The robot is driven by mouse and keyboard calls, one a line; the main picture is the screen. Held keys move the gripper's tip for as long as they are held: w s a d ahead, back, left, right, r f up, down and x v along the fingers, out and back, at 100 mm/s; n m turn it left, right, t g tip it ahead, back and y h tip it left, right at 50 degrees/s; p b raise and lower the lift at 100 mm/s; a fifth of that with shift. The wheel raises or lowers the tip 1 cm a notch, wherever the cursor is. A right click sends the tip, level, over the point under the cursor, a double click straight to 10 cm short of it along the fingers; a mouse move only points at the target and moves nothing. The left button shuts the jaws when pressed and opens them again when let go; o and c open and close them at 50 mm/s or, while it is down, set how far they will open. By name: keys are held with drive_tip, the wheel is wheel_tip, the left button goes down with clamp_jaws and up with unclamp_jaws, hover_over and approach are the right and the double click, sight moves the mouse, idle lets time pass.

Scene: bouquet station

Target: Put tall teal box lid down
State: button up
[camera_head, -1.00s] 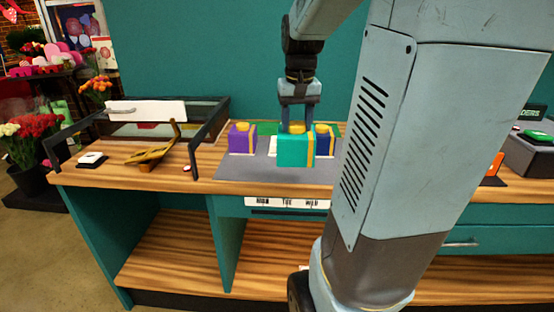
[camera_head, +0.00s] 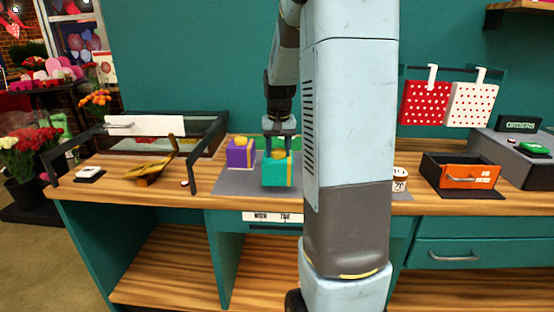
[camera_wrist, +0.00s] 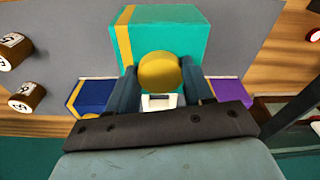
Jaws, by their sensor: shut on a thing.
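The tall teal box lid (camera_head: 275,174), with a yellow band and a yellow knob on top, is in my gripper (camera_head: 278,140) over the front part of the grey mat (camera_head: 233,187). In the wrist view my gripper (camera_wrist: 160,90) has its two fingers on either side of the yellow knob (camera_wrist: 160,72), with the teal body (camera_wrist: 170,38) beyond. A gap below the teal piece cannot be made out, nor whether a separate box body is under it.
Labelled jars (camera_wrist: 27,97) stand off to one side. An orange-fronted drawer box (camera_head: 462,174) is right. A dark-framed case (camera_head: 205,160) is left.

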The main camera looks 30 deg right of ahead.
drive_tip(key=shift+w+d+f, duration=0.1)
drive_tip(key=shift+w+f, duration=0.2)
drive_tip(key=shift+f, duration=0.2)
wheel_tip(320, 180, down, 3)
drive_tip(key=shift+r, duration=0.15)
drive_tip(key=o, duration=1.3)
